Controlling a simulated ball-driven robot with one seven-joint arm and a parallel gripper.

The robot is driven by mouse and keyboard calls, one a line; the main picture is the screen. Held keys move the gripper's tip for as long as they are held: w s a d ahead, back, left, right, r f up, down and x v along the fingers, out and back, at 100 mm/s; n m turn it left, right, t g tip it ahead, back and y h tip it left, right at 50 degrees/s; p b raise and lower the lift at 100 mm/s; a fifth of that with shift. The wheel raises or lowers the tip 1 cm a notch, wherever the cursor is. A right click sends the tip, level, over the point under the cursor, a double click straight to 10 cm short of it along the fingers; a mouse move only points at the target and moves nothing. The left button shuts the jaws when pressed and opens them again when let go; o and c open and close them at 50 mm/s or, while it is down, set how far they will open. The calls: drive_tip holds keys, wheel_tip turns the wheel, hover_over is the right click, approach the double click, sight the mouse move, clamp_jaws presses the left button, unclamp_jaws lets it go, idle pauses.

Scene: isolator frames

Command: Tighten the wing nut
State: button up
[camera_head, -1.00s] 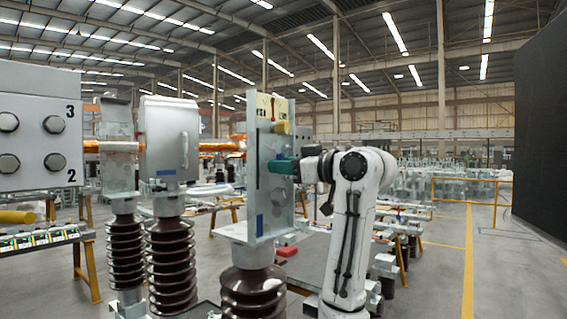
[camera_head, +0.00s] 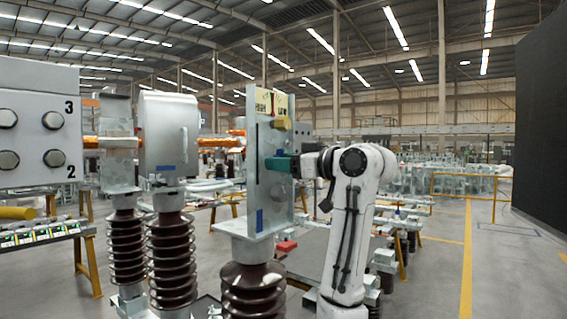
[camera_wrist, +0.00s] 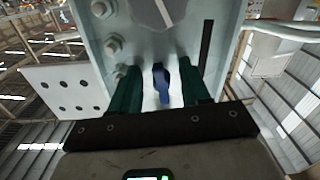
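A blue wing nut (camera_wrist: 161,84) stands in front of the metal plate (camera_wrist: 146,40) in the wrist view. My gripper (camera_wrist: 161,78) has two green fingers, one on each side of it. Gaps show between the nut and both fingers, so the gripper is open around it. In the head view my gripper (camera_head: 270,163) reaches from the right to the upright plate (camera_head: 257,185), below a yellow knob (camera_head: 284,124). The wing nut is not distinguishable there.
Several bolts (camera_wrist: 113,46) line the bracket left of the fingers in the wrist view. The plate stands on a brown ribbed insulator (camera_head: 252,290). A grey panel (camera_head: 40,130) with round bolts is at far left. Open floor (camera_head: 500,270) lies at right.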

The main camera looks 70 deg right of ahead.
drive_tip(key=b+v, duration=0.3)
drive_tip(key=v, duration=0.7)
drive_tip(key=shift+s, duration=0.4)
drive_tip(key=shift+o, duration=0.5)
idle(0.6)
